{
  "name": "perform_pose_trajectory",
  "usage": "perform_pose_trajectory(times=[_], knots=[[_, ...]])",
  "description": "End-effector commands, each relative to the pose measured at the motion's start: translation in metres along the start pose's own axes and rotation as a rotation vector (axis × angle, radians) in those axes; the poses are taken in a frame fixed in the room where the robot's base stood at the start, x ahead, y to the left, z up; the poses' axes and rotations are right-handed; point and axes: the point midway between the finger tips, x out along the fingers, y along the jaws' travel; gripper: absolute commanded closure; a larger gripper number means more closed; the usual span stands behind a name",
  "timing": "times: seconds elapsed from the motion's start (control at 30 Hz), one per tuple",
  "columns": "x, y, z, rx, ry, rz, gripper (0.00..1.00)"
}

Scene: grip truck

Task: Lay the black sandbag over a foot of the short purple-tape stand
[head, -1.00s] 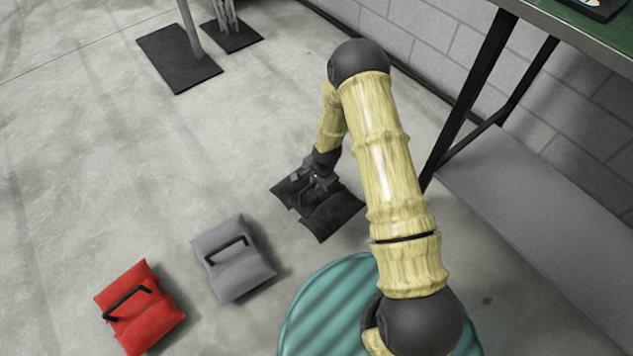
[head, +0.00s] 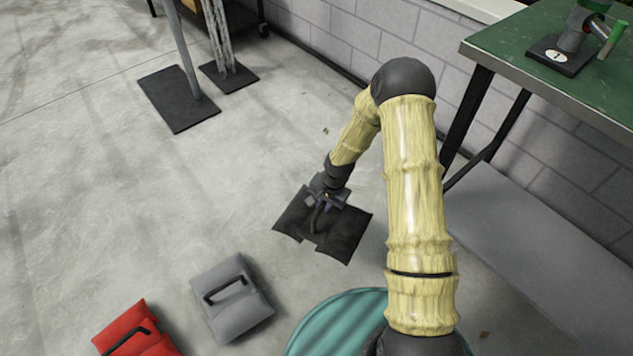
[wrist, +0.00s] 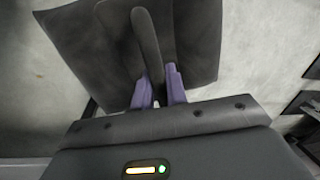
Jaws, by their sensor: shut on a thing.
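The black sandbag (head: 345,236) hangs from my gripper (head: 322,207) in the middle of the head view. It has two dark flaps with a handle between them. In the wrist view the sandbag (wrist: 80,45) fills the top, and the purple-grey fingers of my gripper (wrist: 159,92) are shut on its upright handle. It looks slightly off the floor, though the gap is hard to judge. No stand with purple tape can be made out; two poles on flat dark base plates (head: 178,105) (head: 228,78) stand at upper left, tops cut off.
A grey sandbag (head: 230,300) and a red sandbag (head: 135,330) lie on the floor at lower left. A teal ribbed round thing (head: 335,325) is at the bottom. A green-topped bench (head: 540,60) with a grey lower shelf (head: 540,225) stands right. The floor at left is clear.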

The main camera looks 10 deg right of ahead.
Motion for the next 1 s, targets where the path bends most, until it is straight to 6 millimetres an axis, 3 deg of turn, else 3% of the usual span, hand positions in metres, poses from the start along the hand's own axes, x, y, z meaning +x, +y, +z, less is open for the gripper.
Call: perform_pose_trajectory(times=[0.03, 0.4, 0.6, 0.8, 1.0], knots=[[-0.024, -0.001, -0.005, -0.035, -0.001, -0.008, 1.00], [-0.124, 0.017, -0.019, -0.352, -0.050, -0.010, 1.00], [-0.169, 0.028, -0.024, -0.506, -0.065, -0.009, 1.00], [-0.187, 0.034, -0.025, -0.585, -0.075, -0.006, 1.00], [-0.187, 0.035, -0.025, -0.593, -0.075, -0.006, 1.00]])
